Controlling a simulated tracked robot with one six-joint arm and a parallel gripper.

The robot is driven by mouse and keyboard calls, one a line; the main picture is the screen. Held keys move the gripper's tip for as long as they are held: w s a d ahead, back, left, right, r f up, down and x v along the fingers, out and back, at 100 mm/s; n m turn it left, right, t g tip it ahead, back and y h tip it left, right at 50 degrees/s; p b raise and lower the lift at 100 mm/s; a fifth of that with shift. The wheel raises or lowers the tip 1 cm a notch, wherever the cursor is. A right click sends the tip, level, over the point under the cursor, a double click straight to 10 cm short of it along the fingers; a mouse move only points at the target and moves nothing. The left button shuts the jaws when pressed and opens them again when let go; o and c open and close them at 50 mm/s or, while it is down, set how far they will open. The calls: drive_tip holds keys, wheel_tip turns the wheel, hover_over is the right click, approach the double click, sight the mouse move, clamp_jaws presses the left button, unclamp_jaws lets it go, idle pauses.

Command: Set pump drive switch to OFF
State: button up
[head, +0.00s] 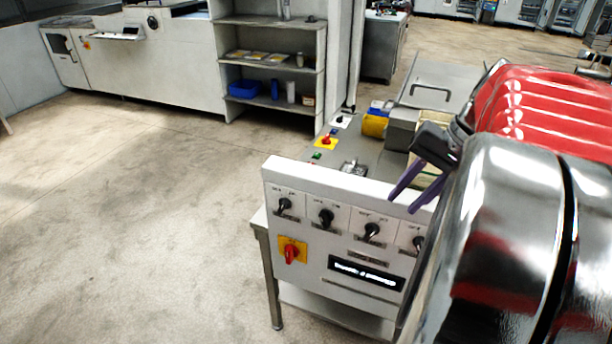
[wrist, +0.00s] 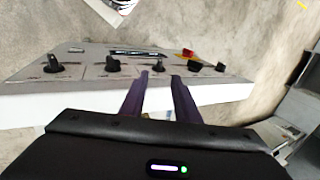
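The white control panel (head: 320,205) has a row of black rotary switches, and the small labels are too blurred to tell which is the pump drive switch. In the head view, switches show at the far left (head: 284,204), second (head: 326,217), third (head: 372,231) and far right (head: 418,243), the last partly cut off by my arm. My gripper (head: 402,205) has two purple fingers, apart and empty, above the panel's top edge towards its right. In the wrist view, the fingers (wrist: 161,75) point at the switch row, with switches either side, such as one left (wrist: 113,65).
A red knob on a yellow plate (head: 291,252) and a dark display (head: 366,273) sit below the switches. Behind the panel are a red-yellow button (head: 326,142), a yellow container (head: 375,124) and a grey lid (head: 436,85). Open floor (head: 130,210) lies to the left.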

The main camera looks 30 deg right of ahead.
sight(375, 231)
drive_tip(key=shift+f, duration=0.1)
drive_tip(key=x, duration=1.3)
drive_tip(key=shift+w+f, duration=0.1)
drive_tip(key=shift+f, duration=0.2)
clamp_jaws()
